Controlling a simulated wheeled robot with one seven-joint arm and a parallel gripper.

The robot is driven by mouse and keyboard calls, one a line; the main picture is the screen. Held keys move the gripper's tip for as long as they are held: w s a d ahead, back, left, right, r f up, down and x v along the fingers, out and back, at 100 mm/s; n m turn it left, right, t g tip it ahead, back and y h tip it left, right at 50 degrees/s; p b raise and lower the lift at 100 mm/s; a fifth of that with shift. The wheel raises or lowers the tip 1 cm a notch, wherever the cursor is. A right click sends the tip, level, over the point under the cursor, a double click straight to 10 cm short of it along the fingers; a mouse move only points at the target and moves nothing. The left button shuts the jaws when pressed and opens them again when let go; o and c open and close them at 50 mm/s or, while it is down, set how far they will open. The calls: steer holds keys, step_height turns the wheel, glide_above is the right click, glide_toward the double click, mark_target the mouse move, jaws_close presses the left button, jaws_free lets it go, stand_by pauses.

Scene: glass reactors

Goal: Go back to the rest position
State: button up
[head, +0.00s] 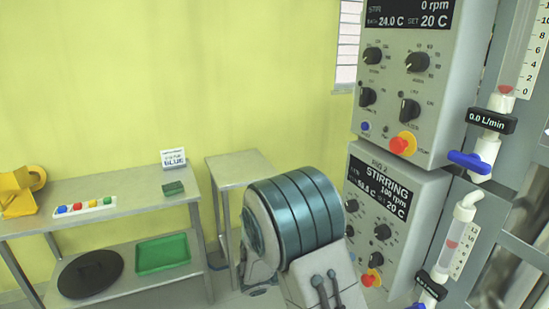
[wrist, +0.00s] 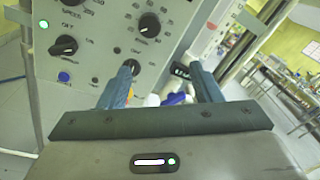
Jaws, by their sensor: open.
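My gripper (wrist: 160,82) shows in the wrist view with its two blue-grey fingers spread apart and nothing between them. Behind the fingers is a grey control panel (wrist: 110,35) with black knobs, a green light and a blue button. An orange part and a blue valve handle show partly behind the fingers, and I cannot tell whether a finger touches anything. In the head view my arm fills the lower middle, and the gripper itself is hidden there.
In the head view, an upper control box (head: 385,130) and a lower one (head: 400,185) stand at right, beside flow meters with a blue valve handle (head: 469,161). At left, a metal table (head: 120,200) holds a yellow holder (head: 20,190), a coloured button strip (head: 85,207) and a sign (head: 173,159).

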steer(key=s+d+m+g+y, duration=0.5)
steer(key=s+m+g+y, duration=0.15)
steer(key=s+m, duration=0.55)
steer(key=s+a+r+m+t+y, duration=0.4)
steer(key=s+a+m+y, duration=0.4)
steer(key=m, duration=0.7)
steer(key=t+y, duration=0.1)
steer(key=y, duration=0.1)
steer(key=shift+a+y, duration=0.2)
steer(key=shift+y, duration=0.15)
steer(key=c, duration=0.4)
steer(key=shift+d, duration=0.1)
steer(key=shift+c, duration=0.4)
